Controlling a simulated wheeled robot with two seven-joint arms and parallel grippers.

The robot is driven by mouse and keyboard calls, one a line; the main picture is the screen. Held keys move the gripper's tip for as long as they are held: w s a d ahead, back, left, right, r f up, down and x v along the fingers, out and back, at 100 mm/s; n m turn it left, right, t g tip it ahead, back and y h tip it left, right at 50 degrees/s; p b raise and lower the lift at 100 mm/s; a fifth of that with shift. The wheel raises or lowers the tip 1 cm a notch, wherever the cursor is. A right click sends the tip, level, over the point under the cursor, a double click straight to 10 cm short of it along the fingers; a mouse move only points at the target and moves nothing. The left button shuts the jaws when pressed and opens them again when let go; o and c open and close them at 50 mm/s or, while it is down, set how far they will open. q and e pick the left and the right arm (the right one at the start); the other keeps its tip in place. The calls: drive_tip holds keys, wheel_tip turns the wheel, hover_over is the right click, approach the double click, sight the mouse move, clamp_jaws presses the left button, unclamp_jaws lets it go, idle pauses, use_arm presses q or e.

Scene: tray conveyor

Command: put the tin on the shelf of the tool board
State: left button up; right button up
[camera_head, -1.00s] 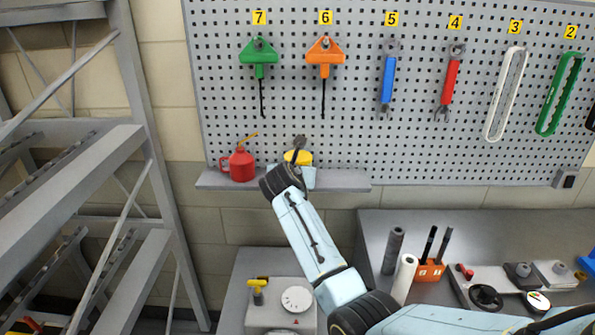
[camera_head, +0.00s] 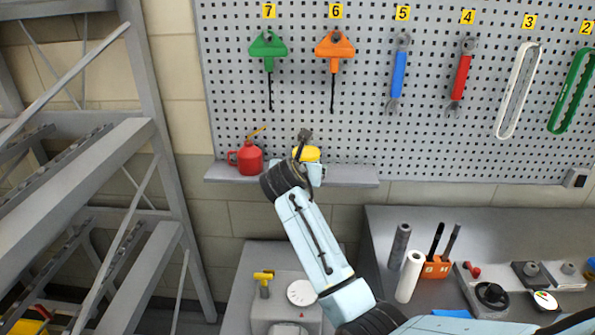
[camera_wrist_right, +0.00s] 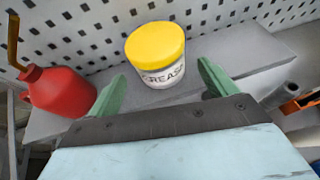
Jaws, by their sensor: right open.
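The tin (camera_wrist_right: 157,58) is white with a yellow lid and grease lettering. It stands upright on the grey shelf (camera_wrist_right: 262,56) of the tool board (camera_wrist_right: 92,28). In the head view the tin (camera_head: 311,155) is partly hidden behind my right wrist; the shelf (camera_head: 350,176) and the pegboard (camera_head: 370,140) also show there. My right gripper (camera_wrist_right: 158,88) is open, with green fingers to the left and right of the tin's lower part. A gap shows between the fingers and the tin. My left gripper is not in view.
A red oil can (camera_head: 249,158) with a yellow spout stands on the shelf left of the tin. Hand tools hang above on numbered hooks. A grey bench (camera_head: 400,218) with several items lies below right. A metal rack (camera_head: 75,190) stands at left.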

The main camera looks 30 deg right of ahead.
drive_tip(key=v, duration=0.7)
drive_tip(key=shift+s+a, duration=0.15)
drive_tip(key=shift+r, duration=0.1)
